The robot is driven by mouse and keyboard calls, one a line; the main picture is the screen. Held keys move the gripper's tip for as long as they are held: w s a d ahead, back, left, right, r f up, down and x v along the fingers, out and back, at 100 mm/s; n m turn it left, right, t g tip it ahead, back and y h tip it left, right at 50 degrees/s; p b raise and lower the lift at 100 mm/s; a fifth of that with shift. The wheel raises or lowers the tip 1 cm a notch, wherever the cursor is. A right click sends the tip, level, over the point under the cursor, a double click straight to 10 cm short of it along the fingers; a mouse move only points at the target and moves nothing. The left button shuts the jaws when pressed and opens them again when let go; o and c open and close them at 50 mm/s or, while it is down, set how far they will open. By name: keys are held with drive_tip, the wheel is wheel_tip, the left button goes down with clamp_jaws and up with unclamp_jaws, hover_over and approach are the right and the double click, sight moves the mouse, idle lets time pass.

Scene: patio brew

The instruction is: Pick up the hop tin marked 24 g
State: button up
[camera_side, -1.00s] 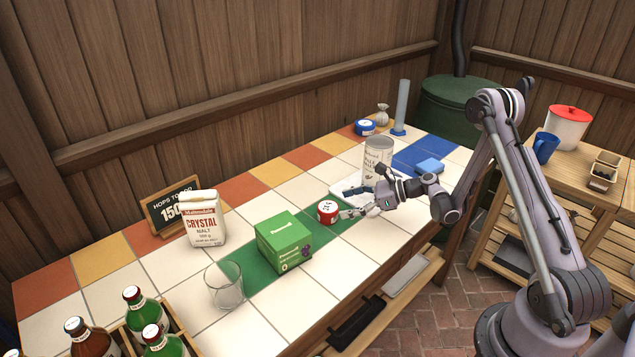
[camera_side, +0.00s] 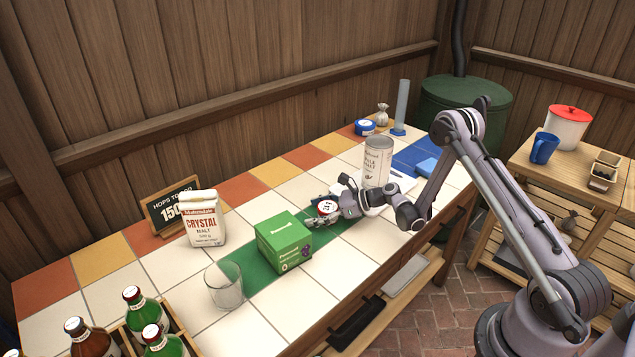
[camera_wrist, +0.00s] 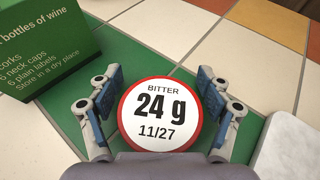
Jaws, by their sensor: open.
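The hop tin (camera_wrist: 160,118) has a round white lid with a red rim, and its label reads "BITTER 24 g 11/27" in the wrist view. It stands on the green tiles, and in the side view the tin (camera_side: 327,207) is partly hidden by my gripper (camera_side: 326,212). In the wrist view my gripper (camera_wrist: 163,115) is open, with one blue-padded finger on each side of the tin.
A green box (camera_side: 284,243) stands close to the left of the tin. A tall malt can (camera_side: 377,160) stands behind my gripper on a white scale or tray. A glass (camera_side: 224,286), a malt bag (camera_side: 203,220) and a blue tin (camera_side: 365,127) stand farther off.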

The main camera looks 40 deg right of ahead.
drive_tip(key=shift+c, duration=0.3)
drive_tip(key=c, duration=1.2)
drive_tip(key=shift+c, duration=0.5)
